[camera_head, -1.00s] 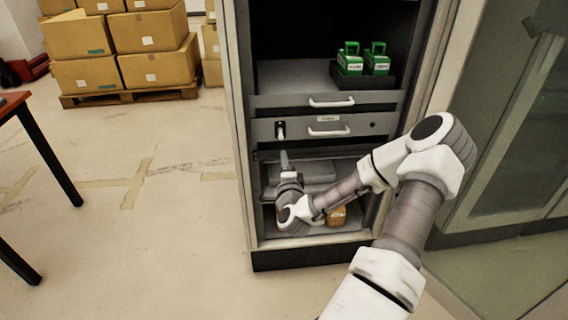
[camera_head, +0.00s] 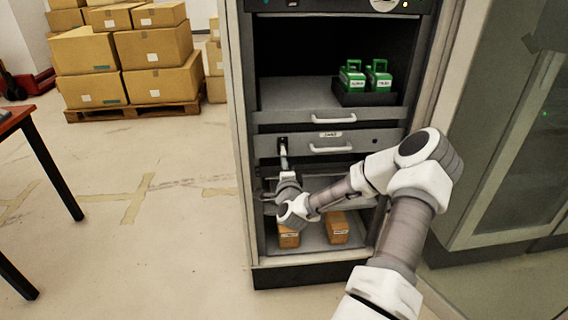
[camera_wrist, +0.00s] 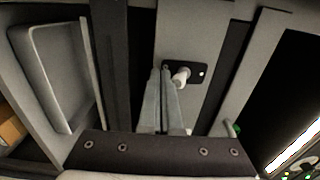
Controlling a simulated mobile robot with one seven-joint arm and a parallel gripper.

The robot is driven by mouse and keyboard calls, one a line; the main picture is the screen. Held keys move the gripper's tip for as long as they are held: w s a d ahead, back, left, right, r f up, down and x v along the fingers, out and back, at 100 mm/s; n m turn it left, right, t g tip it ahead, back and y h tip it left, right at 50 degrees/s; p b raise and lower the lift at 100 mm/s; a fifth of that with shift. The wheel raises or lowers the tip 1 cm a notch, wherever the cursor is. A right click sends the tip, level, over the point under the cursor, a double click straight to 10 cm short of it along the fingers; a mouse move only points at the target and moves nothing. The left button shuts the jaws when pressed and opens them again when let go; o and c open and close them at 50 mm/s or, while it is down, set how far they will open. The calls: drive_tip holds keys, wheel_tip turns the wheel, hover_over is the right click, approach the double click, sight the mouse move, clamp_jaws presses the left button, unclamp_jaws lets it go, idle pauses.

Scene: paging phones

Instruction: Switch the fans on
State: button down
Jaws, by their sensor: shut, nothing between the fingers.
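A small switch with a pale toggle on a black plate (camera_wrist: 203,82) is set in the grey labelled panel of the cabinet; the label is too small to read. In the head view its plate (camera_head: 282,142) shows at the panel's left end. My gripper (camera_wrist: 166,72) is shut and empty, with its fingertips right beside the toggle in the wrist view. In the head view my gripper (camera_head: 284,158) reaches up to the switch from below and hides part of it. I cannot tell whether the fingertips touch the toggle.
Handles (camera_head: 332,118) stick out right of the switch. Green cases (camera_head: 352,76) stand in a dark tray on the shelf above. Small orange-brown boxes (camera_head: 337,228) sit on the bottom shelf below my wrist. A glass-fronted cabinet (camera_head: 510,140) stands at right. Open floor lies left.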

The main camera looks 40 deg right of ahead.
drive_tip(key=shift+r, duration=0.15)
drive_tip(key=shift+r+p, duration=0.6)
drive_tip(key=shift+r, duration=0.05)
drive_tip(key=shift+f, duration=0.15)
drive_tip(key=f+v, duration=0.1)
drive_tip(key=v, duration=0.7)
drive_tip(key=shift+b, duration=0.45)
idle(0.4)
